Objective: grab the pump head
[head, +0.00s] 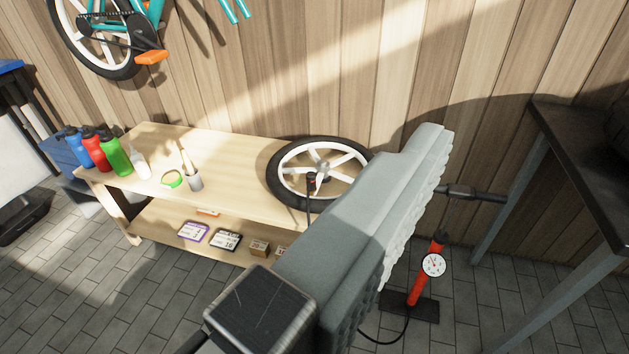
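The pump head (311,181) is a small dark piece with a thin hose running down from it. It shows in front of the hub of a white-spoked wheel (290,166) at the bench's right end. The floor pump (416,290) is red with a white round gauge and a black foot, and stands on the floor at the right. Its black hose goes out of sight behind my gripper. My gripper (428,150) is large and grey with a ridged side, and fills the middle right of the view. It appears apart from the pump head; its opening is hidden.
The wooden bench (235,160) holds several bottles (117,156) at its left end, plus a green tape roll (172,179) and a small pot (194,181). Small boxes (225,239) lie on its lower shelf. A dark table (580,155) stands at the right. A bicycle hangs on the wall.

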